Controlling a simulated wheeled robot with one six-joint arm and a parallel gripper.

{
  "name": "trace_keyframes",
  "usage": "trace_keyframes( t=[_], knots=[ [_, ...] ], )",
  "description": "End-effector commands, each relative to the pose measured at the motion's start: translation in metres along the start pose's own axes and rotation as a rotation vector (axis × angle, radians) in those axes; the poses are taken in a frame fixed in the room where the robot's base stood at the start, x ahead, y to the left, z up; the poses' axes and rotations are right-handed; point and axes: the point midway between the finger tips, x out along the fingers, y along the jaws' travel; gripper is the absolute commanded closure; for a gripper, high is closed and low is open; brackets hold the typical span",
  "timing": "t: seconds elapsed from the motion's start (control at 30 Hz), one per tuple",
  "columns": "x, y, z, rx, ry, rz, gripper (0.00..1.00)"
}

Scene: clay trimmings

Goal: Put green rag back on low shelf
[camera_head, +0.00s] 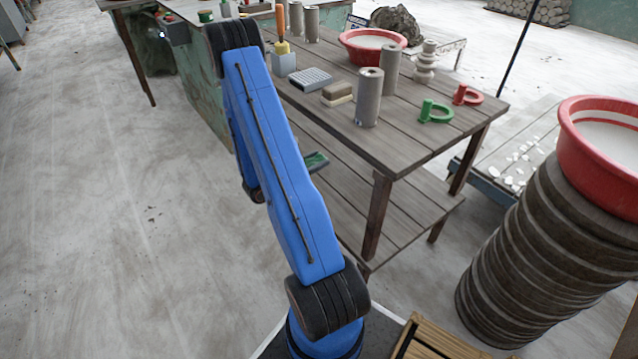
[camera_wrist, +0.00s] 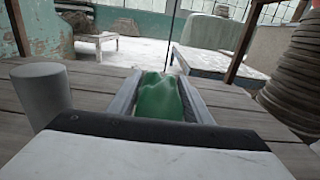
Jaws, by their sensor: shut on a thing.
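The green rag (camera_wrist: 160,97) is between the two fingers of my gripper (camera_wrist: 163,88) in the wrist view, and the gripper is shut on it. The rag is crumpled, with its top showing above the fingers. Wooden planks of the low shelf (camera_wrist: 235,98) lie under and around it. In the head view a small part of the green rag (camera_head: 316,160) shows beside my blue arm, over the low shelf (camera_head: 345,190), under the table top. Whether the rag touches the planks I cannot tell. Most of my gripper is hidden by my arm and the table in the head view.
A grey cylinder (camera_wrist: 40,98) stands left of my gripper on the planks. The table top (camera_head: 400,135) above holds cylinders, a red basin (camera_head: 372,46), a sponge-like block (camera_head: 338,92) and clamps. Table legs (camera_head: 377,218) bound the shelf. A stack of dark discs (camera_head: 530,250) stands right.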

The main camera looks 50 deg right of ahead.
Motion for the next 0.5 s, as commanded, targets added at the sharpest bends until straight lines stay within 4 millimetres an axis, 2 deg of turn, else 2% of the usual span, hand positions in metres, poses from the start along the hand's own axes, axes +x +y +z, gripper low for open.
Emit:
trace_keyframes(
  t=[0.33,0.5],
  knots=[
    [0.001,0.001,-0.044,-0.003,-0.003,0.004,0.80],
    [0.001,0.001,-0.055,-0.001,-0.003,0.004,0.80]
  ],
)
